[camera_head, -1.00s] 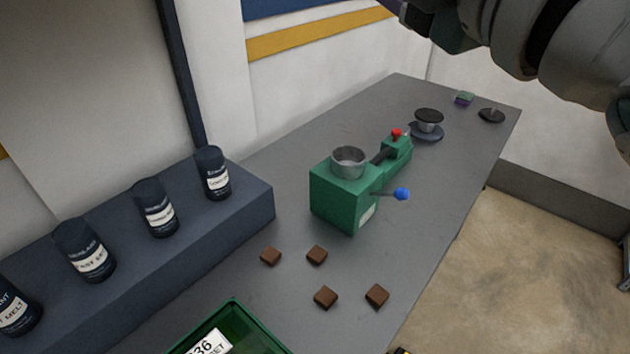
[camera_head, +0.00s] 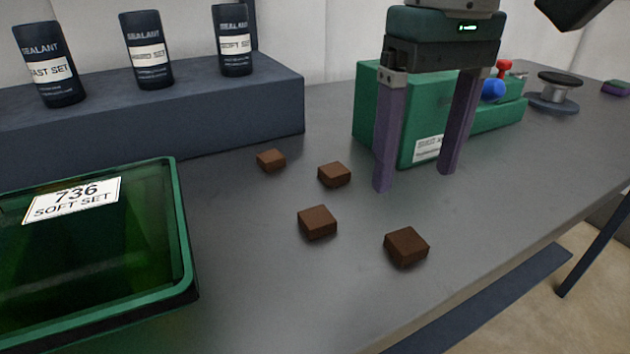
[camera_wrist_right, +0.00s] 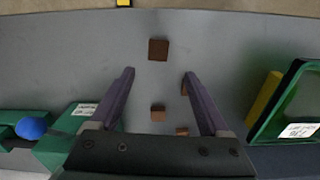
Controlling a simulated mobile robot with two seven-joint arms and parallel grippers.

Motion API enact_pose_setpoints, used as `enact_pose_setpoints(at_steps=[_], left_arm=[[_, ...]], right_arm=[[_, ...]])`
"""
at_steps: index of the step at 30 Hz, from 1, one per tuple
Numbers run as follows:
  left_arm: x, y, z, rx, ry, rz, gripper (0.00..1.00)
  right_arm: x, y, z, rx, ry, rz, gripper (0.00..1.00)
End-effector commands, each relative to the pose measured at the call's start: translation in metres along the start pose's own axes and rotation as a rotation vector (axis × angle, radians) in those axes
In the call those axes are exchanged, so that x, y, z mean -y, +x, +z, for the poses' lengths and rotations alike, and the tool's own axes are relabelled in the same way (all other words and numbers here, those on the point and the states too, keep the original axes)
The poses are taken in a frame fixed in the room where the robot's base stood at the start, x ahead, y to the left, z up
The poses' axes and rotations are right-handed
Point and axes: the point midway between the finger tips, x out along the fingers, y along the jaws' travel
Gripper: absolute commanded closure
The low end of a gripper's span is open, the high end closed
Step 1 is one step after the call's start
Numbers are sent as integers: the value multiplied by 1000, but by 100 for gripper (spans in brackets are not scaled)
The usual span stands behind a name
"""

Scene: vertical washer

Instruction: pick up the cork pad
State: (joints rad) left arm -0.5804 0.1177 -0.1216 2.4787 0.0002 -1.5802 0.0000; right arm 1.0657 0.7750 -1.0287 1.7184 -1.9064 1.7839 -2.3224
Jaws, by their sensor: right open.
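Several small brown cork pads lie apart on the grey bench: a back left one (camera_head: 271,160), a back middle one (camera_head: 334,174), a front middle one (camera_head: 317,222) and a front right one (camera_head: 406,246). My right gripper (camera_head: 415,180) points down with its two purple fingers apart and nothing between them. It is above the bench, right of the back middle pad. In the right wrist view, one pad (camera_wrist_right: 158,49) lies beyond the fingertips (camera_wrist_right: 158,73). Others show lower between the fingers, one partly hidden by a finger. My left gripper is out of view.
A green bin (camera_head: 186,245) labelled "736 SOFT SET" stands at the left. Sealant cans (camera_head: 147,50) stand on a dark raised block (camera_head: 230,115). A green press (camera_head: 375,105) is close behind my right gripper. The bench's front edge is at the right.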

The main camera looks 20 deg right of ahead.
Motion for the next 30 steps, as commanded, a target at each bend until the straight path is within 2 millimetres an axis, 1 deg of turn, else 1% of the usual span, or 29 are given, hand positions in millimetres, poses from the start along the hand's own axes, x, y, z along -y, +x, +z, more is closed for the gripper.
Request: enact_pose_setpoints(at_steps=[3, 6, 11, 15, 18, 22, 28, 30], left_arm=[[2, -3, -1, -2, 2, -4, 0], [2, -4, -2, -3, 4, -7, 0], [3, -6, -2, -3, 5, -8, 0], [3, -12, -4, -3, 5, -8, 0], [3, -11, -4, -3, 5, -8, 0], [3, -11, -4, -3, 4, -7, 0], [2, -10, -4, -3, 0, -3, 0], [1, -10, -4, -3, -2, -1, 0]], right_arm=[[-1, 18, 2, 7, -2, 3, 20], [0, 31, 2, 6, -1, 0, 20], [-2, 44, 3, 6, 0, -1, 20], [-6, 66, 8, 9, 0, -1, 20], [-6, 82, 8, 7, 1, -3, 20], [-6, 90, 7, 3, -2, -3, 20], [-6, 90, 7, 2, -2, -3, 20], [-6, 90, 7, 2, -1, -3, 28]])
